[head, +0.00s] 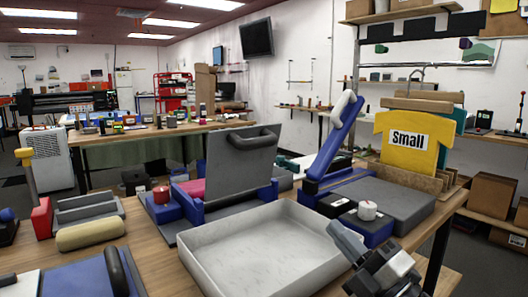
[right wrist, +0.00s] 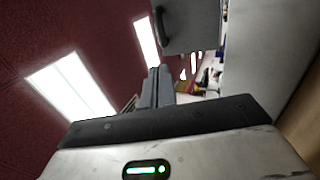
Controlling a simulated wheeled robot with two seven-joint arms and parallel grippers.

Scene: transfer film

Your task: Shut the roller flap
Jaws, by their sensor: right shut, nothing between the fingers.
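The grey flap (head: 240,165) stands raised, tilted slightly back, on a blue-sided base (head: 196,207) in the middle of the bench. A dark bar handle (head: 255,138) runs along its upper part. In the right wrist view the flap (right wrist: 192,28) shows at the top with its handle (right wrist: 160,22). My right gripper (head: 347,240) is at the lower right, over the right end of the pale tray, shut and empty, apart from the flap. Its closed fingers also show in the right wrist view (right wrist: 157,88). My left gripper is not in view.
A shallow pale tray (head: 218,268) lies in front of the flap's base. A second press (head: 385,200) with a raised blue arm (head: 330,150) stands right, near a yellow "Small" shirt form (head: 428,140). A blue panel with a black handle (head: 117,272) lies lower left.

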